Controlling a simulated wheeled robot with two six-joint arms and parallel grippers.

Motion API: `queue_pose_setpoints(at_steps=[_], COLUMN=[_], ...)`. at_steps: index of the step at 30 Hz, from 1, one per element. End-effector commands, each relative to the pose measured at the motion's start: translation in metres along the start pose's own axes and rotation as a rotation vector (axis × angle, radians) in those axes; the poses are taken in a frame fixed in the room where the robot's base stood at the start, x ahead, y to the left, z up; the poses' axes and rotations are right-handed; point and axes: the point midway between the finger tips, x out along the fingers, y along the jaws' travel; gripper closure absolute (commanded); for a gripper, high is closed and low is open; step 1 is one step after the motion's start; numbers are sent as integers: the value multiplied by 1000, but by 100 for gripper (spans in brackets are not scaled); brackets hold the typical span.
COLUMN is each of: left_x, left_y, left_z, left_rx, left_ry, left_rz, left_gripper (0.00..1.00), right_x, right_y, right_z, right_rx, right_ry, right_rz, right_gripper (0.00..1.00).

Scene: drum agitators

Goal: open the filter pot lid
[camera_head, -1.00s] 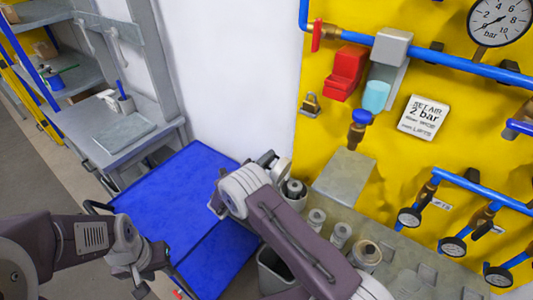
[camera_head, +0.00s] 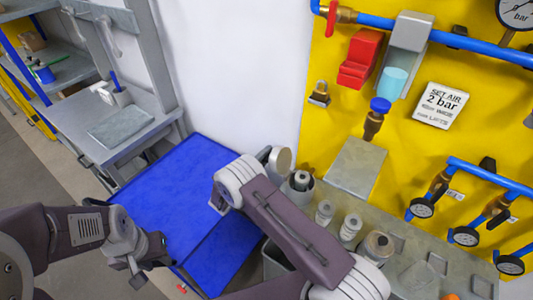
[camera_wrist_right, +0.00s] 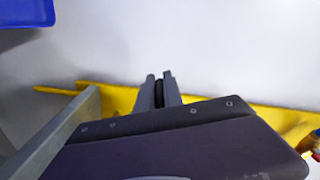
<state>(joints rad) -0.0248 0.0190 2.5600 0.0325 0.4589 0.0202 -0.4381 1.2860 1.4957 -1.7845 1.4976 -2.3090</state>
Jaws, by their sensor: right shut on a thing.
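A pot with a round dark top (camera_head: 299,184) stands at the left end of the grey bench. Right behind it is a pale round disc (camera_head: 282,160), tilted on edge, which looks like the filter pot lid; I cannot tell how it joins the pot. In the right wrist view my right gripper (camera_wrist_right: 161,91) is shut on a narrow dark piece, probably part of the lid. My right forearm hides most of that contact in the head view.
Several small canisters (camera_head: 350,228) stand along the bench to the right of the pot. A yellow panel (camera_head: 420,130) with blue pipes and gauges rises behind. A grey bin (camera_head: 277,262) is under my forearm.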

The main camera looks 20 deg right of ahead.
Motion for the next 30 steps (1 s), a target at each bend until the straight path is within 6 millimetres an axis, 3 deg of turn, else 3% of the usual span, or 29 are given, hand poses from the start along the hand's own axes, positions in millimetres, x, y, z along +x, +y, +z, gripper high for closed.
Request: queue_pose_setpoints(at_steps=[11,12,13,14,23,26,30], left_x=[0,0,0,0,1,5,13], left_y=[0,0,0,0,0,0,0], left_z=[0,0,0,0,0,0,1], left_rx=[0,0,0,0,0,0,0], left_ry=[0,0,0,0,0,0,0], left_rz=[0,0,0,0,0,0,0], left_gripper=[66,66,66,66,66,66,66], right_x=[0,0,0,0,-2,-15,-48], right_y=[0,0,0,0,1,1,2], right_z=[0,0,0,0,0,2,2], right_rx=[0,0,0,0,0,1,1], right_ry=[-1,-1,-1,-1,-1,-4,-6], right_rz=[-2,-2,-2,-2,0,-2,-3], right_gripper=[100,78,69,67,67,67,67])
